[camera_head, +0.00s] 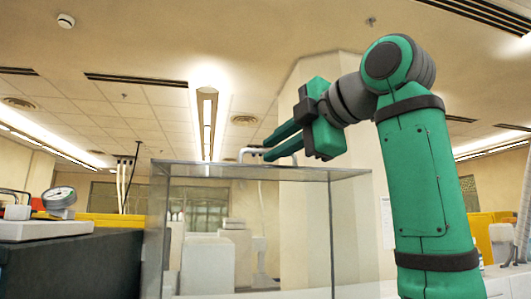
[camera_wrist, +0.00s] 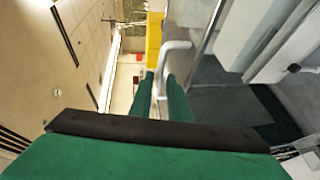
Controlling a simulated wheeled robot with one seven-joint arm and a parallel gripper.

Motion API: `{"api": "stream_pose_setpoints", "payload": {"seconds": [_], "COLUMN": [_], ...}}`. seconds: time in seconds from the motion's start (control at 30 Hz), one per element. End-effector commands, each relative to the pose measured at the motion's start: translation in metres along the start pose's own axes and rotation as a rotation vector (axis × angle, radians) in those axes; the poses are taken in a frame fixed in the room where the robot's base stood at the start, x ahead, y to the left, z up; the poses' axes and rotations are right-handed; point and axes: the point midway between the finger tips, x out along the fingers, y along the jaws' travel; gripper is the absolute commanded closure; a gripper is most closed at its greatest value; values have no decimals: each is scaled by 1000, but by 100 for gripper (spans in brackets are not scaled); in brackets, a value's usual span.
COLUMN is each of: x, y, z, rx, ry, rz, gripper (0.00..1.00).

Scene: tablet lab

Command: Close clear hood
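The clear hood (camera_head: 180,225) is a see-through box with thin grey edges, standing in the middle of the head view. A white bar handle (camera_head: 250,152) shows at its top edge. My gripper (camera_head: 268,149) is level with this handle, its two green fingers pointing left and slightly apart. In the wrist view the handle (camera_wrist: 175,46) lies just beyond the fingertips (camera_wrist: 161,78), with one white leg in line with the gap between them. I cannot tell whether the fingers touch it.
A dark bench unit (camera_head: 75,265) with a round gauge (camera_head: 59,198) stands left of the hood. White apparatus (camera_head: 208,265) shows through the glass. A yellow cabinet (camera_head: 482,235) is at the far right. The space above the hood is clear apart from my arm.

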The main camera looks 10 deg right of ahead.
Motion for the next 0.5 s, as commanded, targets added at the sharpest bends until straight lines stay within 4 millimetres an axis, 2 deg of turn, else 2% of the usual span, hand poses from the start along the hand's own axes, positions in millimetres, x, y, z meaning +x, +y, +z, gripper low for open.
{"api": "stream_pose_setpoints", "payload": {"seconds": [0.2,0.5], "x": [27,34], "y": [0,0], "z": [-1,-1], "rx": [1,-1], "ry": [1,0], "rz": [-1,0], "gripper": [84,84]}}
